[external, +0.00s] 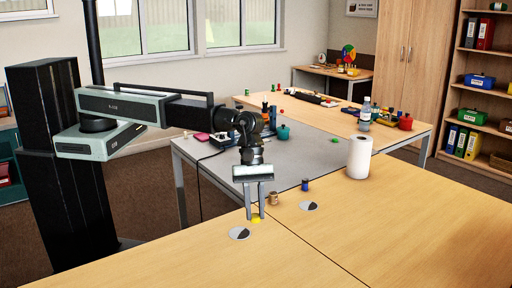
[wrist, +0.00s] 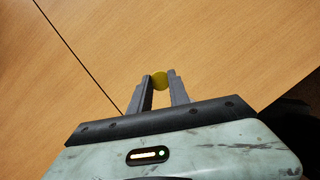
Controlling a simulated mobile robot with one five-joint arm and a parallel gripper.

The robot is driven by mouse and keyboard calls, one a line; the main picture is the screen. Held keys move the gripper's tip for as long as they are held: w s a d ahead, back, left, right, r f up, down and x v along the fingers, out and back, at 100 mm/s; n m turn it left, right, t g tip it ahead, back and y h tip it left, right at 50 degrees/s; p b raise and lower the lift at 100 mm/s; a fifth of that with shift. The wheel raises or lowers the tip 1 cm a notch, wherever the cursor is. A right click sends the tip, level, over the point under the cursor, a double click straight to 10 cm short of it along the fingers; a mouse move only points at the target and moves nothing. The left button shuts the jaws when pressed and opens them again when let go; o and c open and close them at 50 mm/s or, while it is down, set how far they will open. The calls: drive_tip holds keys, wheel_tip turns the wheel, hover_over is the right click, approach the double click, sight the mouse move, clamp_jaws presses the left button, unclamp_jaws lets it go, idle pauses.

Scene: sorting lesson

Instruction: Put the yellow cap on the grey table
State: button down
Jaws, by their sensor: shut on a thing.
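The yellow cap (external: 256,219) is a small round disc between my fingertips, low over the front wooden table; I cannot tell whether it touches the wood. My gripper (external: 255,214) is shut on it, pointing down. In the wrist view the yellow cap (wrist: 160,81) shows between the two grey fingers of my gripper (wrist: 160,86), with wood behind. The grey table (external: 310,152) stands behind the wooden one, further back in the external view. Its surface is partly hidden by my arm.
A tan cup-like item (external: 273,198), a blue cylinder (external: 305,185), a white paper roll (external: 359,158) and two grey-and-black discs (external: 239,233) (external: 308,206) are near. A teal pot (external: 283,132) and a green item (external: 307,140) are on the grey table, whose middle has bare room.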

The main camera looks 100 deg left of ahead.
wheel_tip(320, 180, down, 6)
drive_tip(key=b, duration=0.5)
drive_tip(key=shift+f, duration=0.1)
drive_tip(key=shift+w+r, duration=0.15)
drive_tip(key=shift+r, duration=0.05)
drive_tip(key=b, duration=0.1)
hover_over(305, 272)
drive_tip(key=a, duration=0.2)
drive_tip(key=shift+s+d+f, duration=0.15)
drive_tip(key=shift+s+f, duration=0.1)
drive_tip(key=shift+f, duration=0.45)
wheel_tip(305, 272, down, 4)
drive_tip(key=b, duration=0.4)
drive_tip(key=shift+w, duration=0.1)
drive_tip(key=shift+r, duration=0.25)
drive_tip(key=shift+f, duration=0.2)
drive_tip(key=c, duration=1.2)
unclamp_jaws()
drive_tip(key=shift+c, duration=0.2)
drive_tip(key=shift+r, duration=0.15)
